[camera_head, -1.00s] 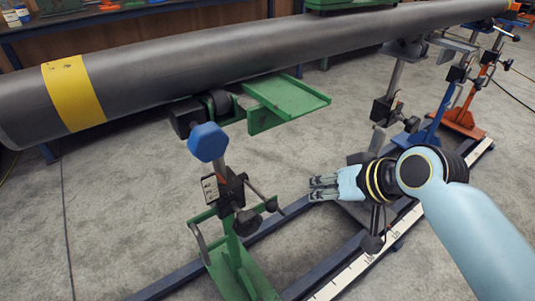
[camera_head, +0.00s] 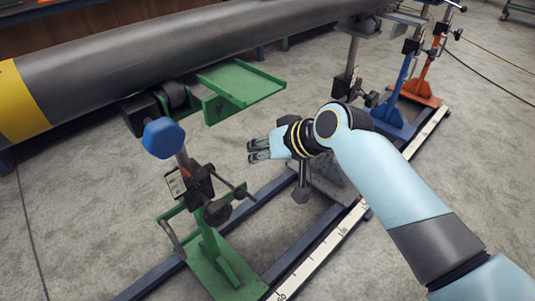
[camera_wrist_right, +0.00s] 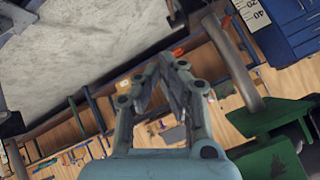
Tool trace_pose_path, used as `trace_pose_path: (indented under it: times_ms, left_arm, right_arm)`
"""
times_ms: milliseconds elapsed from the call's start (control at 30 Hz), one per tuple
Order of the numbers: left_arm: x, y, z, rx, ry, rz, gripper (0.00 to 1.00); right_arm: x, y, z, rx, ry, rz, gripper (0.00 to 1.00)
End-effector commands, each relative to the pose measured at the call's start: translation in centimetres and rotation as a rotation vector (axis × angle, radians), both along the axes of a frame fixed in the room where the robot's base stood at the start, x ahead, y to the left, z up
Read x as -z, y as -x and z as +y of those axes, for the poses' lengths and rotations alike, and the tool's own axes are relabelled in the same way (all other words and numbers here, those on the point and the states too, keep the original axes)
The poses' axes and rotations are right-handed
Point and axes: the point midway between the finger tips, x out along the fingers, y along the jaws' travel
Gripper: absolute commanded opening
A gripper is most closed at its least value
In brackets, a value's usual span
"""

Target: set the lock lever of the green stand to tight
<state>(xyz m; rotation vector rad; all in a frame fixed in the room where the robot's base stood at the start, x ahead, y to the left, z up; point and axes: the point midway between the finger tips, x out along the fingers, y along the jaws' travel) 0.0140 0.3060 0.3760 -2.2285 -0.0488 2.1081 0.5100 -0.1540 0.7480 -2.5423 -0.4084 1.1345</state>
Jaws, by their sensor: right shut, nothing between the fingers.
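The green stand (camera_head: 214,262) is at lower left of centre in the head view, under the pipe. Its black clamp block (camera_head: 197,185) sits on the post, with a lever (camera_head: 229,188) reaching right to a dark knob (camera_head: 240,192). Another dark round knob (camera_head: 217,212) is just below. I cannot tell which of these is the lock lever, or its setting. My right gripper (camera_head: 258,150) is shut and empty, to the right of and above the clamp, apart from it. It also shows in the right wrist view (camera_wrist_right: 165,62). My left gripper is not in view.
The grey pipe (camera_head: 200,48) with a yellow band (camera_head: 18,105) runs across above the stand. A green shelf (camera_head: 240,85) juts out below it. Blue (camera_head: 393,115) and orange (camera_head: 421,85) stands are on the right. A rail with a white scale (camera_head: 320,250) lies on the floor.

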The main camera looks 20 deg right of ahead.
Motion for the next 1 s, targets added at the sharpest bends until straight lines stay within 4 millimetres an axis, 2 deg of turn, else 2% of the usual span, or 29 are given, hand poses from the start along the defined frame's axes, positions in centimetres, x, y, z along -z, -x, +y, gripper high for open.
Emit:
trace_pose_path:
  times_ms: [33, 200, 300, 500, 1000]
  left_arm:
    - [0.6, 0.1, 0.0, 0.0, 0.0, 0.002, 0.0]
    - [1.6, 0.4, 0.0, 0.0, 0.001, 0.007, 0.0]
    - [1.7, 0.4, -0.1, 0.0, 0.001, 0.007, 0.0]
    - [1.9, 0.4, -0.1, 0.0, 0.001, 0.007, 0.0]
    - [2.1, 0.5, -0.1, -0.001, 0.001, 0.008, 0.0]
  right_arm:
    - [1.1, -0.8, 0.5, 0.0, -0.002, 0.002, 0.0]
    - [3.4, -3.0, 1.9, 0.0, -0.002, 0.002, 0.0]
    - [4.6, -1.6, 2.2, 0.001, -0.001, 0.006, 0.0]
    - [5.8, -0.6, 2.7, 0.001, 0.0, 0.003, 0.0]
    - [6.2, -0.3, 2.7, 0.001, -0.001, -0.005, 0.0]
